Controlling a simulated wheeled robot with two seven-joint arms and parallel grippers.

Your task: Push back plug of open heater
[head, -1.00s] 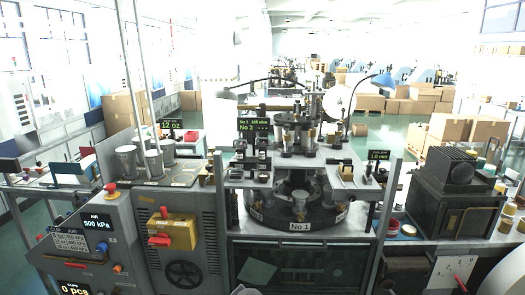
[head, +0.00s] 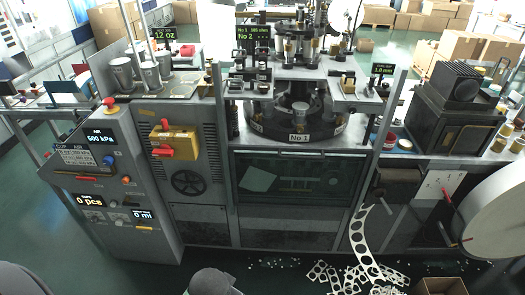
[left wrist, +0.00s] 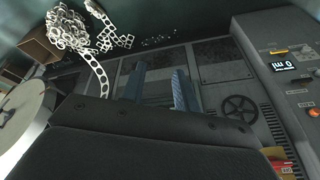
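A small display (head: 232,33) on the machine reads "No 1" with an ohm value, and "No 2" followed only by dashes. Below it are small dark posts (head: 238,86) on the machine's top plate (head: 290,84); I cannot tell which part is the heater plug. The round turret (head: 299,126) carries a "No 1" label and a metal cup. My left gripper (left wrist: 159,70) shows in the left wrist view, its two bluish fingers apart with nothing between them, facing the machine's lower front. My right gripper is not in view.
The control cabinet (head: 110,185) stands left, with a yellow box (head: 174,142) and a handwheel (head: 187,182). A dark boxy unit (head: 460,105) is at right, near a large white roll (head: 495,215). Punched scrap strip (head: 362,240) lies on the floor in front.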

